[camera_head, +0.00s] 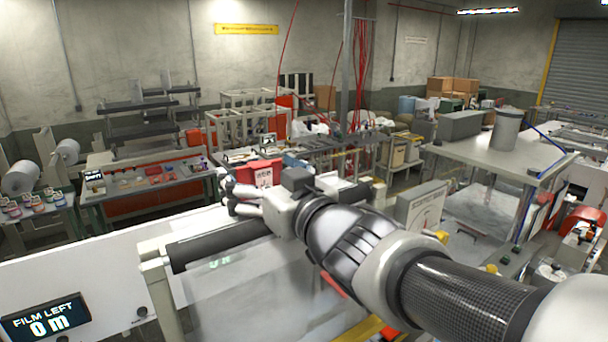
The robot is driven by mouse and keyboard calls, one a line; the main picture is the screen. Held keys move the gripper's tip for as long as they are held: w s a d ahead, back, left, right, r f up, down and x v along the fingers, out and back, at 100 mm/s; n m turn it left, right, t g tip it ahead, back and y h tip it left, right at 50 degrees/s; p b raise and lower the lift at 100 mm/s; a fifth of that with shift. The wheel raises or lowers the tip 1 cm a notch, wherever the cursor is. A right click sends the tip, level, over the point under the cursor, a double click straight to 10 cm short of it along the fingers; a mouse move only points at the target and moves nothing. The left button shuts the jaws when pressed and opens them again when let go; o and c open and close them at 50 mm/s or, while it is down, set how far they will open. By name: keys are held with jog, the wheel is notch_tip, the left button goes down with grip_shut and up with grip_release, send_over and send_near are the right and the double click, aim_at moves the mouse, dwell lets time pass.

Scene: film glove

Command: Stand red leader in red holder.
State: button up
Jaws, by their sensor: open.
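My gripper (229,197) is open, with its fingers pointing left above the back edge of the film machine. Nothing shows between its fingers. A red bin-like object (263,172) with a white label stands just behind my gripper in the picture, and it may be the red holder. I cannot make out the writing on its label. A narrow red strip (333,285) shows below my arm, partly hidden by it. I cannot tell whether this strip is the red leader.
A dark roller (218,243) lies across the machine near my gripper. A display (45,317) at the lower left reads "FILM LEFT 0 m". A blue object (296,160) stands right of the red bin. A cluttered workbench (115,187) is at the left.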

jog(key=c, duration=1.2)
jog(key=shift+r, duration=0.25)
jog(key=shift+r+p, duration=0.2)
jog(key=shift+p, duration=0.2)
jog(key=shift+r, duration=0.1)
jog(key=shift+r+p, duration=2.25)
jog(key=shift+r, duration=0.1)
jog(key=shift+c, duration=0.4)
